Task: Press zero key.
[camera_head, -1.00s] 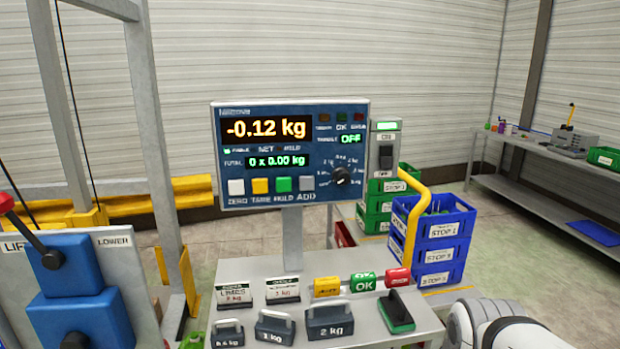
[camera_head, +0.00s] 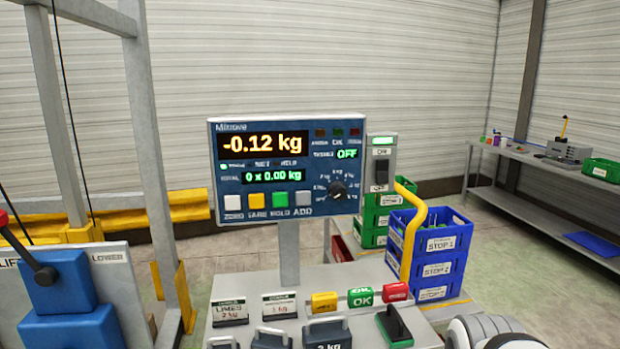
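The zero key is a white square button (camera_head: 232,202) at the lower left of the blue scale panel (camera_head: 240,131), above the label ZERO. Yellow, green and grey keys sit in a row to its right. The main display (camera_head: 264,144) reads -0.12 kg in orange. The total display (camera_head: 273,177) reads 0 x 0.00 kg in green. The panel stands upright on a grey post. A white rounded part of my arm shows at the bottom right, well apart from the panel. My gripper is not in view.
Below the panel, a grey table (camera_head: 330,279) bears two cards, several weights (camera_head: 327,333) and coloured blocks. A power switch box (camera_head: 382,163) adjoins the panel's right side. Blue crates (camera_head: 440,245) stand to the right. A lever (camera_head: 28,258) stands at the left. The panel's front looks clear.

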